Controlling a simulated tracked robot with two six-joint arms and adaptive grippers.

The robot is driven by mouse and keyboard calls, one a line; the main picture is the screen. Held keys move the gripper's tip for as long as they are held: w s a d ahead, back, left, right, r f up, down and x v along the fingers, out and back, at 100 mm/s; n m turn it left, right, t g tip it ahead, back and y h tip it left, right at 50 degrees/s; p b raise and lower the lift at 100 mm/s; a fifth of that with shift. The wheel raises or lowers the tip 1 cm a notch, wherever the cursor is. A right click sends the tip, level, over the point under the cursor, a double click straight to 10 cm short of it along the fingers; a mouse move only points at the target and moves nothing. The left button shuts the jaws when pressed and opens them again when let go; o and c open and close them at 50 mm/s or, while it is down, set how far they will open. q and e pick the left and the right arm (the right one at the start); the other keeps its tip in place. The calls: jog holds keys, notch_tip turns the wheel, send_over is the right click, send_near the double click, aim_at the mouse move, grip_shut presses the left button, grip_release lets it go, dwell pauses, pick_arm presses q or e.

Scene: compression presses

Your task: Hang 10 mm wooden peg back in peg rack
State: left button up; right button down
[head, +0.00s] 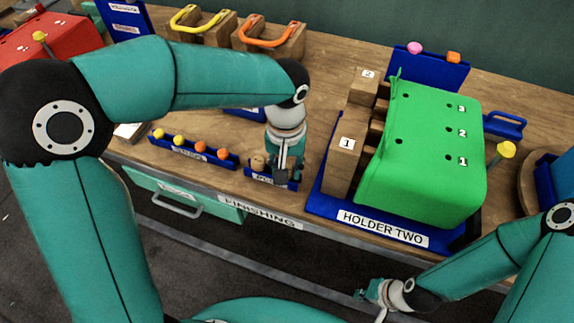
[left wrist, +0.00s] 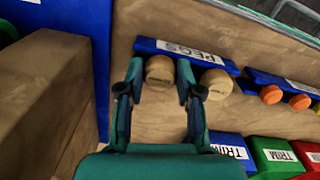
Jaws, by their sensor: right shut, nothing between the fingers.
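The blue peg rack labelled PEGS (left wrist: 222,62) shows in the left wrist view and, partly covered, at the table's front edge in the head view (head: 252,175). Two round wooden pegs sit along it. One peg (left wrist: 158,71) is between the fingertips of my left gripper (left wrist: 160,80); I cannot tell whether the fingers press on it. The other peg (left wrist: 215,82) is just beside the right finger. In the head view my left gripper (head: 287,172) points down at the rack and hides part of it. My right gripper (head: 378,298) is shut and empty, off the table's front.
A blue rack of yellow and orange knobs (head: 195,148) stands left of the peg rack. The green box (head: 420,160) on HOLDER TWO and wooden block 1 (head: 343,165) stand close on the right. The FINISHING drawer (head: 180,192) is below.

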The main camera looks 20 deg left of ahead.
pick_arm(q)
jog(key=o, duration=0.4)
